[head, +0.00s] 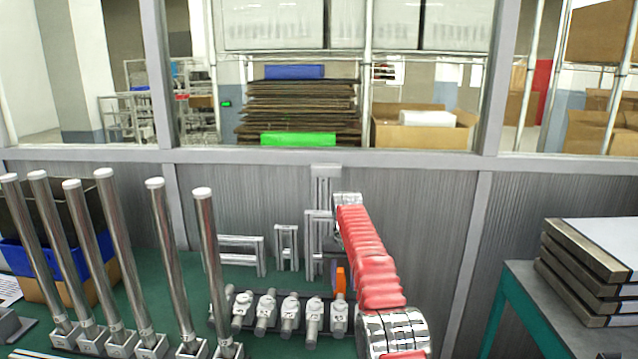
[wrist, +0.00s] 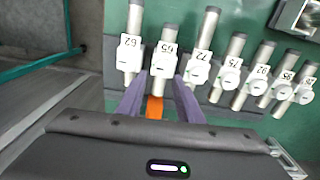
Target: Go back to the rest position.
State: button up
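My arm with its red ribbed sleeve (head: 368,255) reaches forward over the green bench. My gripper (head: 335,279) is low at the right end of a row of metal pieces with white number tags. In the wrist view its two purple fingers (wrist: 160,76) stand apart, with an orange part (wrist: 155,107) between them. The fingers look open on either side of the piece tagged 65 (wrist: 164,62). I cannot tell whether they touch it. The piece tagged 62 (wrist: 131,50) is left of the fingers and the piece tagged 72 (wrist: 201,64) is right of them.
Several tall steel posts (head: 163,260) stand on the bench at left, near a blue bin (head: 30,257). Grey frames (head: 288,248) stand behind the tagged row. A grey partition (head: 420,215) closes the back. Stacked flat boxes (head: 590,270) sit at right.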

jog(key=shift+s+d+f, duration=0.1)
jog(key=shift+s+f, duration=0.1)
jog(key=shift+f, duration=0.4)
jog(key=shift+s+f, duration=0.15)
jog(key=shift+f, duration=0.4)
jog(key=shift+s+d, duration=0.15)
jog(key=shift+s, duration=0.45)
jog(key=s+d+r+t, duration=0.1)
jog(key=s+r, duration=0.4)
jog(key=s, duration=1.1)
jog(key=s+d+r+t, duration=0.2)
jog(key=s+d+r, duration=0.2)
jog(key=s, duration=1.2)
jog(key=s+d+r+t, duration=0.2)
jog(key=s+r, duration=0.5)
jog(key=s, duration=0.9)
jog(key=shift+s+d+r, duration=0.25)
jog(key=shift+s+d, duration=0.05)
jog(key=shift+d, duration=0.25)
